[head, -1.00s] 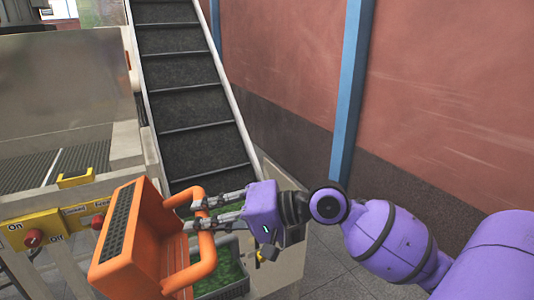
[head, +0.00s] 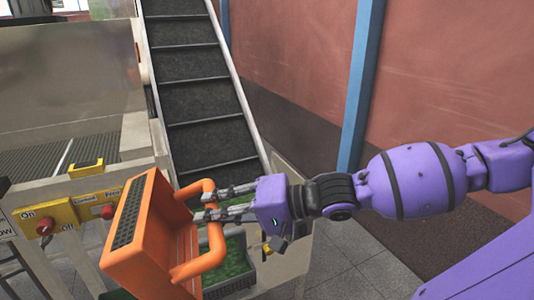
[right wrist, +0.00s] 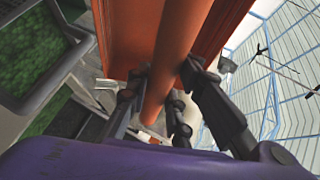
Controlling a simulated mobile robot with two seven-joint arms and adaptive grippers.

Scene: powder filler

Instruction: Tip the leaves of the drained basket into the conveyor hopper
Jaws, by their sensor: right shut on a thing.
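The orange basket (head: 150,235) with a dark perforated panel (head: 128,215) is tilted in the head view, in front of the conveyor's lower end. My right gripper (head: 208,204) is shut on its tubular handle (head: 215,238). The handle (right wrist: 172,50) also runs between the fingers in the right wrist view. Green leaves (head: 237,262) lie in a grey open-topped container below and beside the handle, at the conveyor's foot. They show at the upper left of the right wrist view (right wrist: 38,45). I cannot tell whether leaves are inside the basket. My left gripper is not in view.
The dark ribbed conveyor belt (head: 200,95) climbs away behind the basket. A steel machine (head: 70,85) with a yellow switch panel (head: 55,217) stands close on the left. A blue post (head: 361,90) and red wall (head: 450,70) are on the right. Bare floor (head: 340,255) lies front right.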

